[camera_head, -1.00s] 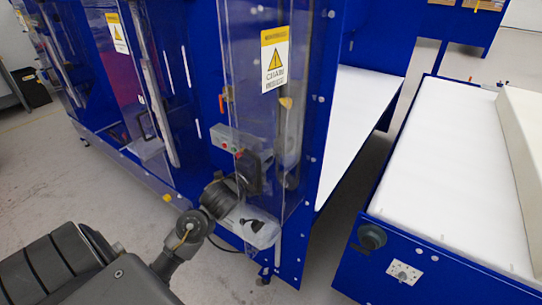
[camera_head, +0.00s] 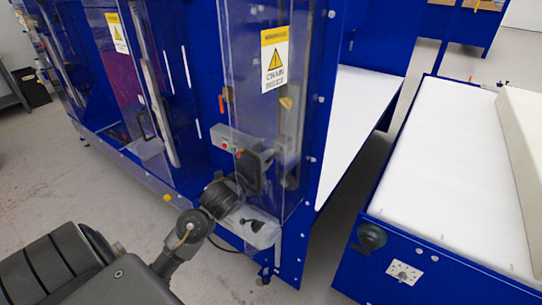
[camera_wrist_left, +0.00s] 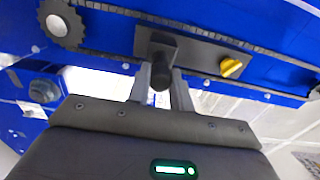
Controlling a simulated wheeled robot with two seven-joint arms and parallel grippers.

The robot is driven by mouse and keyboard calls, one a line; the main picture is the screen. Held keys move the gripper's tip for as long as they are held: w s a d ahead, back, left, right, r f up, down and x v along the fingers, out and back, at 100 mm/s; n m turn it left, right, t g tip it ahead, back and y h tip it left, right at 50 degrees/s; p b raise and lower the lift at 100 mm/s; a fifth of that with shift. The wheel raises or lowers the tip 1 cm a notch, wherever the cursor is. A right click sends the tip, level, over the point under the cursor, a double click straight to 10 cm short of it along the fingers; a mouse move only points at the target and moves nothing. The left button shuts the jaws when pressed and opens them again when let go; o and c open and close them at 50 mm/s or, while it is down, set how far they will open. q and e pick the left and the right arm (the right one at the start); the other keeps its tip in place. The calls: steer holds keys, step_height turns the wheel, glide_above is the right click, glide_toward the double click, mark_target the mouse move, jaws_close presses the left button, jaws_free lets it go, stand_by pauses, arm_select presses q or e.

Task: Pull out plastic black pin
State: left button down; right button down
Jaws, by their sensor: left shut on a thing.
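The black plastic pin (camera_wrist_left: 160,48) shows in the left wrist view, against a dark bar on a blue frame. My left gripper (camera_wrist_left: 161,74) has its two fingers on either side of the pin's rounded end and is shut on it. In the head view my left arm comes in from the lower left and the gripper's dark body (camera_head: 250,172) is at the blue machine's corner, near the clear panel (camera_head: 272,130). The fingertips and the pin cannot be made out there. My right gripper is not in view.
A yellow knob (camera_wrist_left: 231,67) sits on the bar right of the pin, and a toothed wheel (camera_wrist_left: 61,22) is at upper left. A button box (camera_head: 231,141) is beside the panel. A white-topped conveyor (camera_head: 450,170) stands at right, with a narrow floor gap before it.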

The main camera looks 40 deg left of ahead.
arm_select(q)
steer(key=shift+s, duration=0.25)
steer(key=shift+s, duration=0.4)
steer(key=shift+s+p, duration=0.3)
steer(key=shift+s, duration=0.85)
stand_by(0.5)
steer(key=shift+s+d, duration=0.1)
steer(key=shift+s, duration=2.4)
